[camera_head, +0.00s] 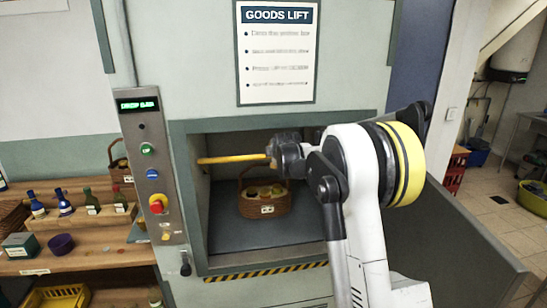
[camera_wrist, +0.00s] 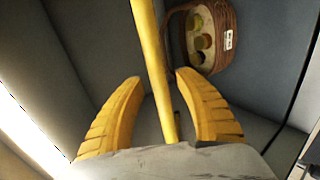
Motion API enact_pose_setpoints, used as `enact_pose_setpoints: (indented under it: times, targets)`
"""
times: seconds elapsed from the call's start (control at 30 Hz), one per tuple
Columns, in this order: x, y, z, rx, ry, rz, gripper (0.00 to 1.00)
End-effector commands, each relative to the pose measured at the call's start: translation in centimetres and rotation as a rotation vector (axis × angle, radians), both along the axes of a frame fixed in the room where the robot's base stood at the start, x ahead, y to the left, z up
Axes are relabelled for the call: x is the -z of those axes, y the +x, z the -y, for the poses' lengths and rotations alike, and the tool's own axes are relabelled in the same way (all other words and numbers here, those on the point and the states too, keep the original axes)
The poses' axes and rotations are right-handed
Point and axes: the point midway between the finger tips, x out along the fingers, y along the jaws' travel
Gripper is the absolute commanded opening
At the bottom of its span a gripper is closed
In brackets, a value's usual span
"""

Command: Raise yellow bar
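The yellow bar (camera_head: 232,159) runs level across the goods lift opening (camera_head: 262,127) in the head view, and its right part is hidden behind my arm. My gripper (camera_head: 272,152) is at the bar, in front of the opening. In the wrist view the bar (camera_wrist: 150,45) passes between the two yellow fingers of my gripper (camera_wrist: 158,78). The fingers are apart, with a gap visible on each side of the bar, so the gripper is open around it.
A wicker basket (camera_head: 264,204) with several jars stands inside the lift. A control panel (camera_head: 150,165) with buttons and a lit display is left of the opening. Shelves with bottles (camera_head: 65,202) stand farther left. A grey panel (camera_head: 450,240) sticks out at right.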

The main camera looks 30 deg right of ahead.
Motion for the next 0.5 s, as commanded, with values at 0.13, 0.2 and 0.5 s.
enact_pose_setpoints:
  times: [0.13,0.2,0.5]
  targets:
    - [0.0,0.0,0.0,0.0,0.0,0.0,0.41]
    - [-0.2,-0.2,-0.1,0.0,0.0,0.0,0.41]
    - [-3.0,-4.7,-1.4,0.0,0.0,0.0,0.41]
